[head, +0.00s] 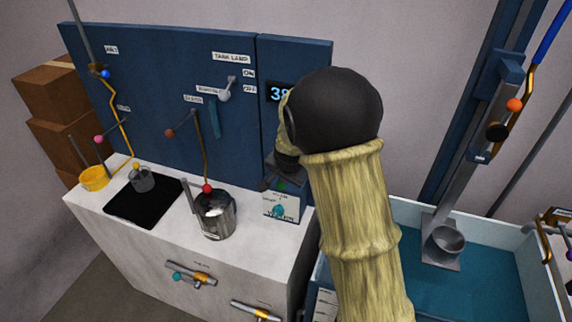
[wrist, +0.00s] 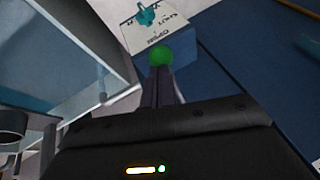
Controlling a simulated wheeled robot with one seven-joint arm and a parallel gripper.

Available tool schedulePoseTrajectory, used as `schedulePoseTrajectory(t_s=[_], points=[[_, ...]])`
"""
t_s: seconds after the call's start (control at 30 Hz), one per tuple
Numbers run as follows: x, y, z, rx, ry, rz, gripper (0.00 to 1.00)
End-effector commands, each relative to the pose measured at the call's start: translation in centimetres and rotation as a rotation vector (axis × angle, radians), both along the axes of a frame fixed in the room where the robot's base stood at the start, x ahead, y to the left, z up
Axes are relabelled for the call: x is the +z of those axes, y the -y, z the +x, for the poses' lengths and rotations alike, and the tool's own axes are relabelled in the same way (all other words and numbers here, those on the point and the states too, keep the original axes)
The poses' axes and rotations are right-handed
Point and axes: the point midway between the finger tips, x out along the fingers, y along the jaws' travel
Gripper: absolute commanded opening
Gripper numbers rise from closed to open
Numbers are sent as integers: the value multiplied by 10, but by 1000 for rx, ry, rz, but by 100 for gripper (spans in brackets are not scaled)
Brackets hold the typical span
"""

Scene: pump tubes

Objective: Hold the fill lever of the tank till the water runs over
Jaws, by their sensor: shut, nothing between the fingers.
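A white-faced box (head: 283,206) with printed labels stands at the right end of the white counter, beside the tank. It carries a teal handle (head: 279,211), which also shows in the wrist view (wrist: 147,14). A green ball (head: 281,186) is at the box; in the wrist view the green ball (wrist: 160,55) appears right at my fingertips. My gripper (head: 268,184) is shut and empty; its fingers (wrist: 163,84) point at the green ball, and I cannot tell whether they touch it. The tank (head: 490,278) holds blue-green water at the right. My arm hides part of its left side.
A metal pot (head: 215,216), a black mat (head: 150,200) and a yellow bowl (head: 94,178) are on the counter (head: 125,232). A blue panel (head: 160,85) behind carries several levers. A grey chute (head: 480,150) descends to a cup (head: 445,243) in the tank.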

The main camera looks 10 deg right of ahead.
Motion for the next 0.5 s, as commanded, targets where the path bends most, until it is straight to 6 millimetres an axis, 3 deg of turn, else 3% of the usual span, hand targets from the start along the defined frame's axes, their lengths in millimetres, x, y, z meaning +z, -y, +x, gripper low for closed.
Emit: schedulePoseTrajectory(t_s=[0.03, 0.5], points=[[-7, -2, -3, 4, -13, -1, 0], [-10, 2, -5, -2, -23, -1, 0]])
